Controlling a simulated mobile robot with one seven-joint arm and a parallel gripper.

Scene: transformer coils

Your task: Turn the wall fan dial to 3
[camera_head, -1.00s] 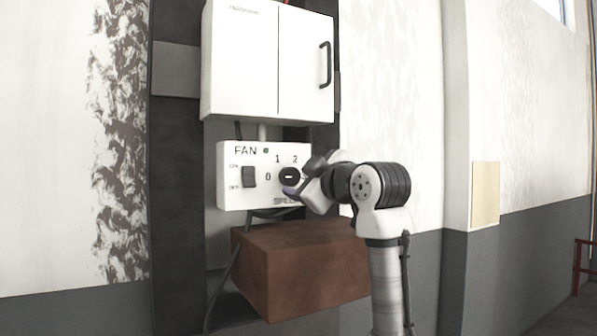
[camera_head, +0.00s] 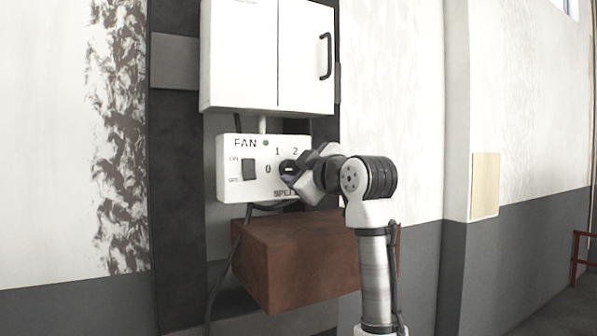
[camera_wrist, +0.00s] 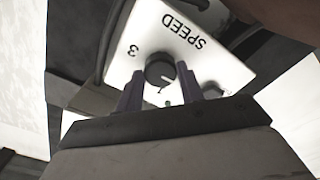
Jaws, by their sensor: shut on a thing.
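The fan dial (camera_head: 288,167) is a round black knob on a white panel (camera_head: 228,198) marked FAN, with 0, 1 and 2 around it. My gripper (camera_head: 290,177) is at the dial and covers its lower right and the area where the 3 is. In the wrist view the dial (camera_wrist: 158,70) sits between the two dark purple fingers of my gripper (camera_wrist: 160,78), which are shut on it. The 3 and the upside-down word SPEED show beyond it. The dial's exact pointing direction is hard to read.
A black rocker switch (camera_head: 249,169) is left of the dial. A white cabinet (camera_head: 240,60) with a black handle hangs above. A brown box (camera_head: 300,265) juts out below, close under my arm. Cables hang under the panel. Open room lies to the right.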

